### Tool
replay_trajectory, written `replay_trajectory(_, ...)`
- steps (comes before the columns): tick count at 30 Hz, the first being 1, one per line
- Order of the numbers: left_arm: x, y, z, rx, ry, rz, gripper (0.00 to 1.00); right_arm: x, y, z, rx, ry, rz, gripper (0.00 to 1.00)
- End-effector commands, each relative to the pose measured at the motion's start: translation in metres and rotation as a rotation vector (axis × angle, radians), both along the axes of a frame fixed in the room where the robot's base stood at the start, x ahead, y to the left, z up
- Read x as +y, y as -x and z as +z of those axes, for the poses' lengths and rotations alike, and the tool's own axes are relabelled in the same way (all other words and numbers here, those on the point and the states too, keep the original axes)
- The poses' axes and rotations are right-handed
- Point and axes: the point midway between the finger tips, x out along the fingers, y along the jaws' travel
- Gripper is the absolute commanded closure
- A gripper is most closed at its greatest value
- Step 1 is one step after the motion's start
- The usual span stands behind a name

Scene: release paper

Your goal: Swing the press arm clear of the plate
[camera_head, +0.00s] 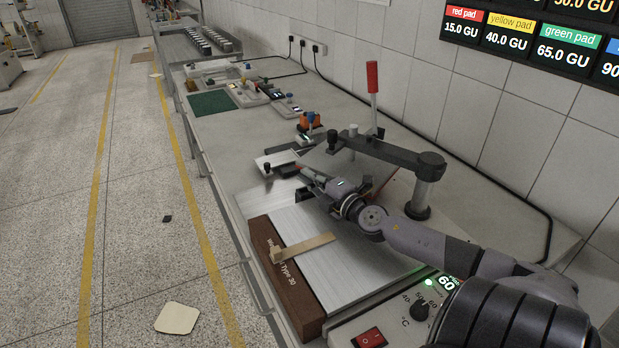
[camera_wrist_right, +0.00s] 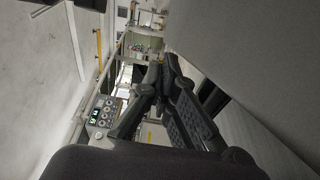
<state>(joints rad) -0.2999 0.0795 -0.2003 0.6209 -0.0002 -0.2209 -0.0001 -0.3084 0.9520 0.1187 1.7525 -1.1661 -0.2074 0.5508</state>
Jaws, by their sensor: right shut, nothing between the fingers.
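The press arm (camera_head: 388,152) is a dark bar on a grey post (camera_head: 421,195) at the right of the bench. It reaches left, with a black knob at its free end, over the far part of the metal plate (camera_head: 355,255). My right gripper (camera_head: 308,174) is low over the plate's far left part, on the near-left side of the press arm and visibly apart from its knob. Its fingers are shut and empty; they also show in the right wrist view (camera_wrist_right: 157,88). My right forearm hides part of the plate. My left gripper is not in view.
A brown block (camera_head: 285,275) with a wooden piece lies along the plate's near edge. A control box (camera_head: 400,325) stands in front. A red-handled lever (camera_head: 372,78) rises behind the press arm. A small metal sheet (camera_head: 277,160) and small devices stand beyond. The wall bounds the right.

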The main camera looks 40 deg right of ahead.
Motion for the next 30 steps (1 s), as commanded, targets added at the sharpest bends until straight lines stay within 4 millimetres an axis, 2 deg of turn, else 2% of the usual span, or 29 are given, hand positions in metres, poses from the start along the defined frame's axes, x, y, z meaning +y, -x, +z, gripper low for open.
replay_trajectory(11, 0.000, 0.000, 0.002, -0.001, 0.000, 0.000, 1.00, -0.001, -0.001, 0.001, 0.000, -0.001, -0.006, 1.00)
replay_trajectory(17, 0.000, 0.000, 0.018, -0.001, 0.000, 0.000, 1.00, -0.009, -0.007, 0.006, -0.001, -0.002, -0.075, 1.00)
replay_trajectory(24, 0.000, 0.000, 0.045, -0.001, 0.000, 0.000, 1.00, -0.034, -0.022, 0.007, -0.002, -0.008, -0.277, 1.00)
replay_trajectory(30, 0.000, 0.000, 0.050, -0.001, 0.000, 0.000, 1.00, -0.064, -0.035, 0.001, 0.000, -0.004, -0.390, 1.00)
